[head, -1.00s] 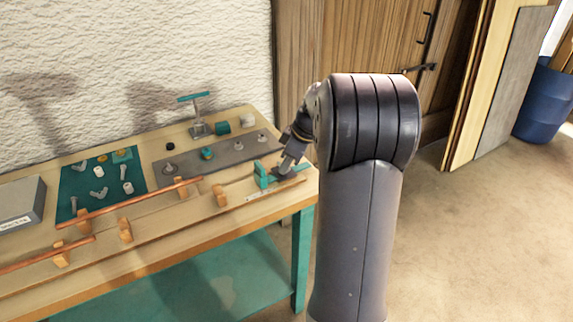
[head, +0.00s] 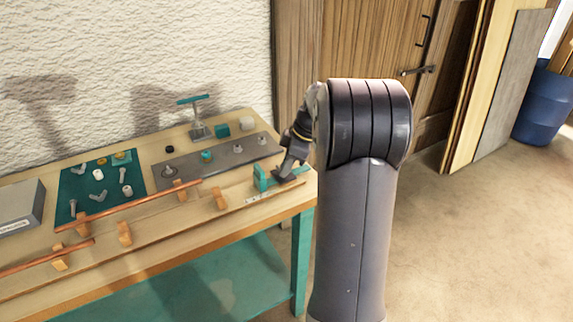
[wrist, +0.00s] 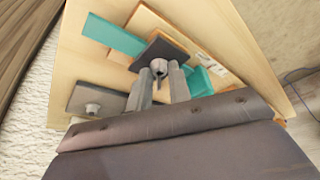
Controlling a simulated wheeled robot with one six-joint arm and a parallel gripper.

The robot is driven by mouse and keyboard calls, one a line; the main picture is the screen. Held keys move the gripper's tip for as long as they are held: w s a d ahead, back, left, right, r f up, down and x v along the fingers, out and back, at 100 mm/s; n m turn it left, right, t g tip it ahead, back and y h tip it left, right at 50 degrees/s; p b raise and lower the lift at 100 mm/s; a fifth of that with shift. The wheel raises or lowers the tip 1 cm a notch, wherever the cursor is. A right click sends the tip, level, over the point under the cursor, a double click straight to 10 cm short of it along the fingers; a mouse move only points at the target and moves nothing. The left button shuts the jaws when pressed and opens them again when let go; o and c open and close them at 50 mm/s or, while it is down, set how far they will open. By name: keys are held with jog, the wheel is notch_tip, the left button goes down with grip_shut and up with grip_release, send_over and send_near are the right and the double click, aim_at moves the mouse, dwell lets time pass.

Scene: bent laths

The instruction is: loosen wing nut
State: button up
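The wing nut (wrist: 158,67) is a small grey knob on a dark square plate (wrist: 168,50) in the wrist view. The plate lies beside teal blocks on the pale wooden bench. My gripper (wrist: 162,74) has its two grey fingers apart, with tips on either side of the nut's near part; I cannot tell whether they touch it. In the head view my gripper (head: 284,176) reaches down at the bench's right end, next to a teal clamp block (head: 261,179). The nut is hidden there behind the gripper.
A grey metal plate (head: 222,157) with several knobs lies left of my gripper. A teal mat (head: 85,186) holds loose hardware. Copper-coloured laths (head: 130,207) rest on wooden blocks along the front. A teal T-handled tool (head: 197,115) stands at the back.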

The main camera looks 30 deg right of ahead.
jog(key=o, duration=0.4)
jog(key=shift+r, duration=0.1)
jog(key=v, duration=1)
jog(key=shift+s+d+r+p, duration=0.1)
jog(key=shift+d+r+p, duration=0.15)
jog(key=shift+p, duration=0.15)
jog(key=shift+a, duration=0.15)
